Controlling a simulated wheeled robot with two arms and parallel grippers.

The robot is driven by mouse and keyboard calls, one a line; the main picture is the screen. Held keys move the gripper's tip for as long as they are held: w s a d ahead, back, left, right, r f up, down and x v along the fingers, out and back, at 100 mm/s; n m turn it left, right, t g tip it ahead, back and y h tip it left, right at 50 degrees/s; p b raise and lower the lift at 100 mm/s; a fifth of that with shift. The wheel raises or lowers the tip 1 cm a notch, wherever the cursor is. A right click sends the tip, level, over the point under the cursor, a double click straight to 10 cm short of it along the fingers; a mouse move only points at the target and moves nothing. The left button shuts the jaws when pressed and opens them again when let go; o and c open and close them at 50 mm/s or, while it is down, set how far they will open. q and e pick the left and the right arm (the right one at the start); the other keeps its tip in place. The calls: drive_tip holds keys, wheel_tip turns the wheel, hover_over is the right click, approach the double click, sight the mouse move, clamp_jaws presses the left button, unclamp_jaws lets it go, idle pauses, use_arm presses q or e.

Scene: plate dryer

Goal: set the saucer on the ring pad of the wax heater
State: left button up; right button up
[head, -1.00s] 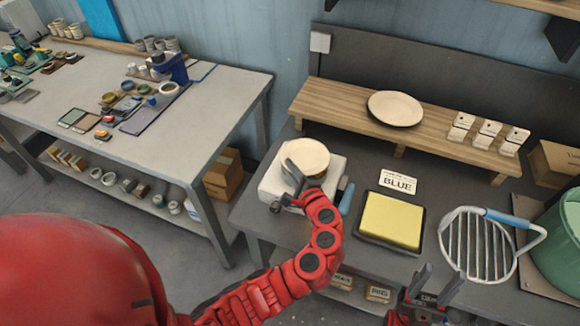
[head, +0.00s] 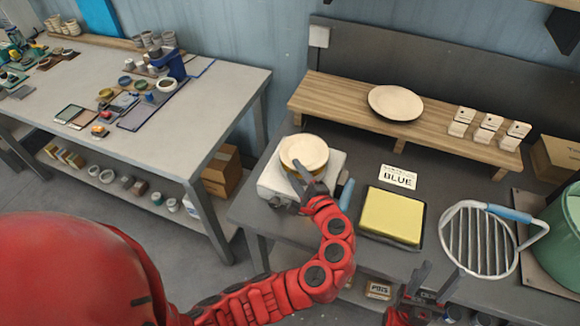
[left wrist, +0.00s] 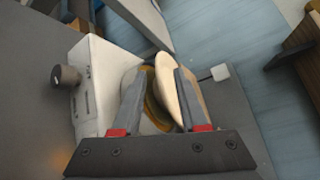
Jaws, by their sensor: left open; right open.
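The pale cream saucer (head: 304,151) lies over the ring pad (head: 292,171) of the white wax heater (head: 330,170). In the left wrist view the saucer (left wrist: 167,82) appears almost edge-on, close to the amber ring pad (left wrist: 152,108); I cannot tell if it touches all round. My left gripper (head: 283,188) is open at the saucer's near edge. In the left wrist view its fingers (left wrist: 158,75) stand on either side of the saucer's rim, with part of the pad hidden. My right gripper (head: 437,278) is open and empty at the table's front edge.
A similar plate (head: 396,102) lies on the wooden shelf (head: 340,100) behind.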

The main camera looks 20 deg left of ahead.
use_arm(q)
drive_tip(key=v, duration=0.7)
drive_tip(key=shift+s+d+b, duration=0.15)
drive_tip(key=shift+s+b, duration=0.05)
drive_tip(key=shift+b, duration=0.1)
